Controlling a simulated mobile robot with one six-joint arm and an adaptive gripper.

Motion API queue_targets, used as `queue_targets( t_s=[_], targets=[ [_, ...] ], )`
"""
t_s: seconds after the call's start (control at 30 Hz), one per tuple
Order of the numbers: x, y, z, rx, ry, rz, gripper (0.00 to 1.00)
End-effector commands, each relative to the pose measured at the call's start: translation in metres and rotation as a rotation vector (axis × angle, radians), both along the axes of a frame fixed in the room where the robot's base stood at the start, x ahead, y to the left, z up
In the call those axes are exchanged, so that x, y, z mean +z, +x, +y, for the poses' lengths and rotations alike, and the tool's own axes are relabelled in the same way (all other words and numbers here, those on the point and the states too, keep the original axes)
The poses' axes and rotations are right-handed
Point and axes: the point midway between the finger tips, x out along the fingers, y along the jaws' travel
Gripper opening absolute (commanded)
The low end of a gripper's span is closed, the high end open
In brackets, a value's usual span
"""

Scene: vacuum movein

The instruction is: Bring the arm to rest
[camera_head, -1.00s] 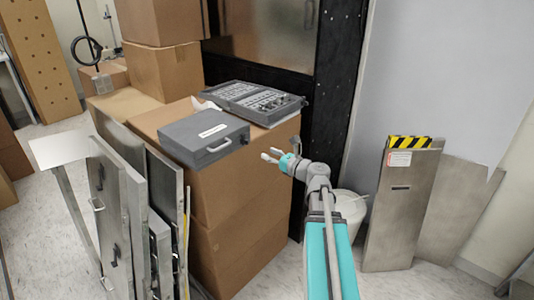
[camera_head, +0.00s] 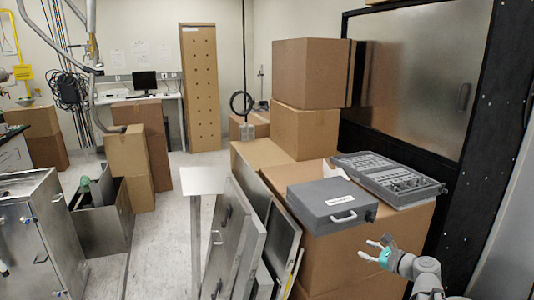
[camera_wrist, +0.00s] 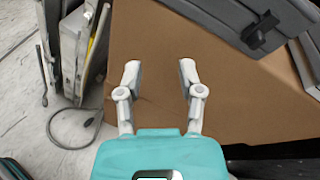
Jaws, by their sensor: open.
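My gripper (camera_head: 378,247) is at the lower right of the head view, in front of the cardboard box stack (camera_head: 345,262). In the wrist view my gripper (camera_wrist: 158,75) shows two grey fingers spread apart with nothing between them. The brown face of a box (camera_wrist: 225,95) lies beyond the fingers. A closed grey case (camera_head: 320,205) with a handle rests on top of the boxes, above and left of my gripper. Part of my arm shows at the bottom right of the head view; the rest is out of frame.
An open equipment case (camera_head: 390,178) lies beside the closed case. Metal panels (camera_head: 235,240) lean left of the boxes. A dark-framed cabinet (camera_head: 415,75) stands behind at right. A metal cabinet (camera_head: 40,235) stands at far left.

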Motion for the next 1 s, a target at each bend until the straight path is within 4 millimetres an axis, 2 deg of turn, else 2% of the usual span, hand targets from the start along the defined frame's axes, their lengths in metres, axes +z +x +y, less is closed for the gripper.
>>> queue_targets(
  t_s=[0.03, 0.2, 0.3, 0.5, 0.73, 1.0],
  targets=[
    [-0.003, -0.004, 0.020, 0.066, -0.095, 0.002, 0.49],
    [-0.027, -0.020, 0.069, 0.306, -0.429, 0.000, 0.49],
    [-0.040, -0.032, 0.093, 0.460, -0.613, -0.010, 0.49],
    [-0.061, -0.062, 0.128, 0.796, -0.949, -0.037, 0.49],
    [-0.075, -0.100, 0.149, 1.221, -1.276, -0.076, 0.49],
    [-0.075, -0.133, 0.154, 1.649, -1.511, -0.104, 0.49]
  ],
)
